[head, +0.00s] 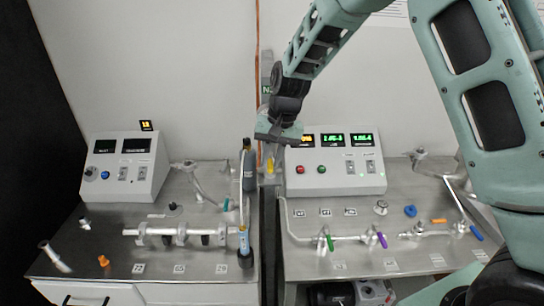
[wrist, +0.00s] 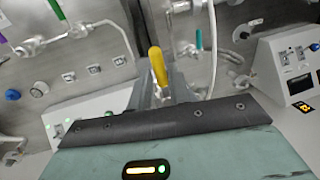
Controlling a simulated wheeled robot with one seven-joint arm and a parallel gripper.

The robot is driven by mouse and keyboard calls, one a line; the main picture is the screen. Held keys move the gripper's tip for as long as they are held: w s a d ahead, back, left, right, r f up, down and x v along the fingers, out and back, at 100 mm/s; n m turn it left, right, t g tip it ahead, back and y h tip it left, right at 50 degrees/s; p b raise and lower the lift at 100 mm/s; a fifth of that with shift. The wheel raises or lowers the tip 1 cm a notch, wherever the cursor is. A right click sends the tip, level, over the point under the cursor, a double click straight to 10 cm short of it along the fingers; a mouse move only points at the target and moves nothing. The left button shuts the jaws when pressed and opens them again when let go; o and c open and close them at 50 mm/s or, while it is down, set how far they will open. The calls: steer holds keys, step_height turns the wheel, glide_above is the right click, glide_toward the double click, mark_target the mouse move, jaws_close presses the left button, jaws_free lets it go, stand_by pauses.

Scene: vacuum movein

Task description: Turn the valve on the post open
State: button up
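The valve on the post shows as a yellow lever handle (head: 270,165) in the gap between the two benches, near the post. In the wrist view the yellow handle (wrist: 157,65) stands up just beyond the dark bar of my gripper. My gripper (head: 276,145) hangs just above the handle in the head view. In the wrist view, two grey finger shapes (wrist: 163,92) seem to stand apart, one on each side of the handle. I cannot tell whether they touch it. The valve body is mostly hidden behind my gripper.
The left bench (head: 120,215) carries a control box (head: 125,172) and a pipe with several fittings. The right bench (head: 310,265) carries another control box (head: 335,172) and green and purple valve handles. A tall dark cylinder (head: 249,170) stands close left of the yellow handle.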

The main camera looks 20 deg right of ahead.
jaws_close()
steer(key=shift+d, duration=0.1)
steer(key=shift+w+d+n+g+b, duration=0.1)
steer(key=shift+d+n+g+b, duration=0.3)
steer(key=shift+n, duration=1.1)
steer(key=shift+d+n+g+b, duration=0.1)
steer(key=shift+d+n+b, duration=0.6)
steer(key=shift+n, duration=0.8)
steer(key=shift+d, duration=0.1)
steer(key=shift+o, duration=2.4)
jaws_free()
